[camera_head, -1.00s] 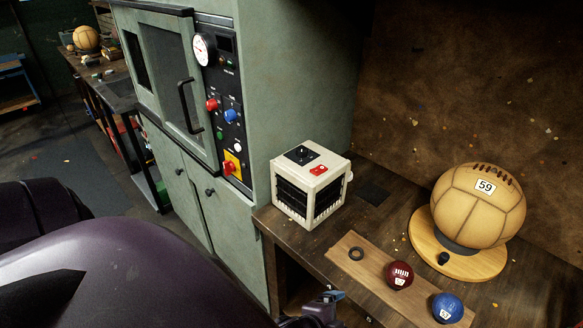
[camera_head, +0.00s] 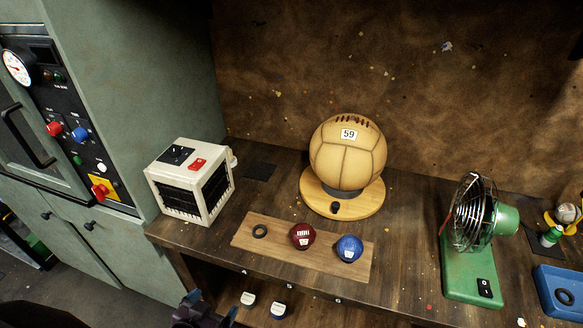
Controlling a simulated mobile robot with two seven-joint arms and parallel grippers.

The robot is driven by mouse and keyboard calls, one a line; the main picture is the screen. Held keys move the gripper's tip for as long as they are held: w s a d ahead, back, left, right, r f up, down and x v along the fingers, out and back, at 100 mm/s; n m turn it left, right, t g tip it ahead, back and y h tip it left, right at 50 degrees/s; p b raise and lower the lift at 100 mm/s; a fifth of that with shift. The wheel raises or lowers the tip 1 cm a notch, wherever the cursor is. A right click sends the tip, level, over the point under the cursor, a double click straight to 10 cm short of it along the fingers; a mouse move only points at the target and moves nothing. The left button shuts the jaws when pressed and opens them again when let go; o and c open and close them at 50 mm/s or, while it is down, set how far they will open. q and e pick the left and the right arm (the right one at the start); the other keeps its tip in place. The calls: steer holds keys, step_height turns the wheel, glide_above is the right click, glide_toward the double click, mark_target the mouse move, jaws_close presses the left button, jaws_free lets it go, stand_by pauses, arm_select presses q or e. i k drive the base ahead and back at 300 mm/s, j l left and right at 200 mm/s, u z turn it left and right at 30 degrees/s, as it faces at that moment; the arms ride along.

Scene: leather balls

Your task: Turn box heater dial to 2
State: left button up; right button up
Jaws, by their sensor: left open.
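The box heater (camera_head: 190,181) is a cream cube with dark grilles, standing at the left end of the wooden bench. On its top are a black dial (camera_head: 177,154) on a dark panel and a red switch (camera_head: 198,163). The dial's markings are too small to read. My left gripper (camera_head: 206,308) shows at the bottom edge, in front of and below the bench edge, well apart from the heater. It is open, with nothing seen in it. My right gripper is not in view.
A leather ball on a round stand (camera_head: 346,156), a wooden board (camera_head: 262,245) with a ring and red and blue balls, and a green fan (camera_head: 470,240) stand right of the heater. A green cabinet (camera_head: 120,100) rises at left. A blue tray (camera_head: 562,290) is far right.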

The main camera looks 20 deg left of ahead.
mark_target(174, 151)
steer(key=k+j+u, duration=0.15)
steer(key=u, duration=0.35)
steer(key=k+j+u, duration=0.2)
steer(key=u, duration=0.3)
